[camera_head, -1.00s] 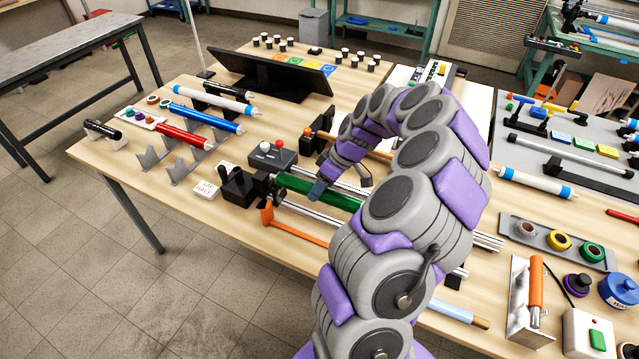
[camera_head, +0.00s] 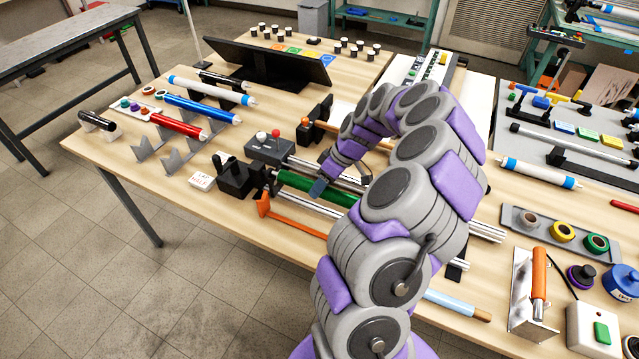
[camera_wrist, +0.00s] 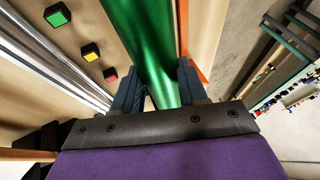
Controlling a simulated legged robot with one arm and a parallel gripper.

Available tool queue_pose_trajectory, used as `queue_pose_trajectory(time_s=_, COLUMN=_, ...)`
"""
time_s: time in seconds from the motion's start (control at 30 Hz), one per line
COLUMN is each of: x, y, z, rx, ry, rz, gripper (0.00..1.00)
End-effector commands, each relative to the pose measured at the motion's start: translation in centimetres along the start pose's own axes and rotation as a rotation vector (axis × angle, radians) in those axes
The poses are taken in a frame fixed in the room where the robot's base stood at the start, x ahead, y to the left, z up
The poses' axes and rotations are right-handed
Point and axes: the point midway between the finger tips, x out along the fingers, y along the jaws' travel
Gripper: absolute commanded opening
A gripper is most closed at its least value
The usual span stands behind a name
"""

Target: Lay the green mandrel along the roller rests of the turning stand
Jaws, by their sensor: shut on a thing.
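The green mandrel (camera_head: 294,181) is a long glossy cylinder near the middle of the bench in the head view. Its left end is close to a black block with a chuck (camera_head: 236,178), and my arm hides its right part. I cannot tell whether it touches the chuck or anything below it. My gripper (camera_head: 318,187) is shut on the mandrel. In the wrist view my gripper's fingers (camera_wrist: 160,82) are on either side of the green mandrel (camera_wrist: 150,35). Bright metal rods (camera_head: 310,212) run beside it. I cannot make out the roller rests under the mandrel.
An orange-ended bar (camera_head: 290,223) lies in front of the rods. A grey box with red and white knobs (camera_head: 270,147) stands behind. Grey V-shaped rests (camera_head: 172,163) at the left stand near red (camera_head: 180,126) and blue (camera_head: 203,109) tubes.

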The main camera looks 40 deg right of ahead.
Motion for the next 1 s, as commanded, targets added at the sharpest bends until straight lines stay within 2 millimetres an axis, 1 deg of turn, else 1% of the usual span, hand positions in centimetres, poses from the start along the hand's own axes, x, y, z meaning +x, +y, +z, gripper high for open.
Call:
queue_pose_trajectory(time_s=0.37, x=0.01, y=-0.36, z=-0.17, rx=-0.002, ry=-0.001, rz=0.005, gripper=0.02)
queue_pose_trajectory(time_s=0.83, x=0.74, y=0.23, z=0.28, rx=0.0, ry=0.0, rz=0.001, gripper=0.02)
queue_pose_trajectory(time_s=0.87, x=0.75, y=0.23, z=0.28, rx=0.0, ry=0.0, rz=0.001, gripper=0.43)
queue_pose_trajectory(time_s=1.0, x=0.71, y=0.11, z=0.22, rx=-0.001, ry=0.0, rz=0.002, gripper=0.57)
